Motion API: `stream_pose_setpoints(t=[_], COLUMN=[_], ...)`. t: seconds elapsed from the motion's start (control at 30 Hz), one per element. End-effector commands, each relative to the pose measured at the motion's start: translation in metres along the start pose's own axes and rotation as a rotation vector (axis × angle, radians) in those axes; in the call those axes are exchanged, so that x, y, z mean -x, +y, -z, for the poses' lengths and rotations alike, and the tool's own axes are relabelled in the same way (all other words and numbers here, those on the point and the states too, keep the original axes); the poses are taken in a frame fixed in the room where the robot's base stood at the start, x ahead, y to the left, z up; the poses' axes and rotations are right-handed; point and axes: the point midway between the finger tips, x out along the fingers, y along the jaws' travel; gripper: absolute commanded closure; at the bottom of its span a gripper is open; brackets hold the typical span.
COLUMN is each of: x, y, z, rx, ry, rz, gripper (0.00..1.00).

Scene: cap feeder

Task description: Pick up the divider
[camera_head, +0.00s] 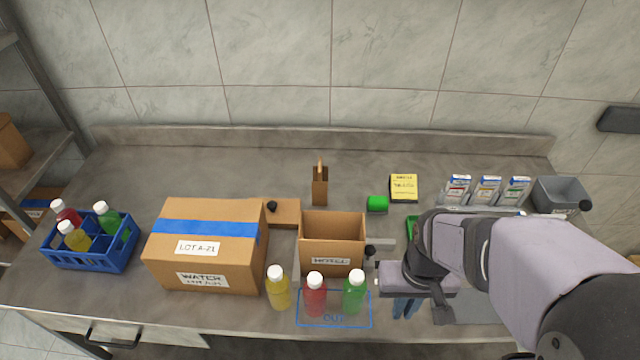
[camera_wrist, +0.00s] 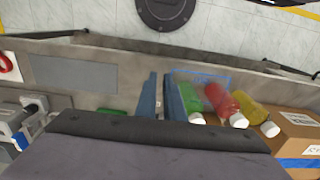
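A small upright brown cardboard piece (camera_head: 320,187) with a narrow tip on top stands near the back middle of the bench in the head view. It looks like the divider, though I cannot be sure. It stands apart from my gripper and does not show in the wrist view. My gripper (camera_head: 407,308) points down over the front of the bench, right of the green bottle (camera_head: 355,291). In the wrist view my gripper (camera_wrist: 161,82) shows two blue fingers with a narrow gap and nothing between them. My arm hides part of the bench at the right.
An open cardboard box (camera_head: 332,258) stands behind red and yellow bottles. A taped box (camera_head: 205,246) and a blue bottle crate (camera_head: 93,244) are at left. The back left bench is clear.

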Motion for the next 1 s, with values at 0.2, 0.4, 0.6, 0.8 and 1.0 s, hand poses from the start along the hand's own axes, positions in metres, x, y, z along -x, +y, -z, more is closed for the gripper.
stream_pose_setpoints(t=[0.2, 0.4, 0.6, 0.8, 1.0], x=[0.0, 0.0, 0.004, 0.013, 0.022], y=[0.0, 0.0, -0.001, -0.007, -0.024], z=[0.0, 0.003, 0.04, 0.126, 0.223], rx=[0.0, 0.0, -0.006, -0.028, -0.062], ry=[0.0, 0.002, 0.036, 0.121, 0.229], rz=[0.0, -0.001, -0.017, -0.051, -0.083], gripper=[0.7, 0.7, 0.7, 0.7, 0.7])
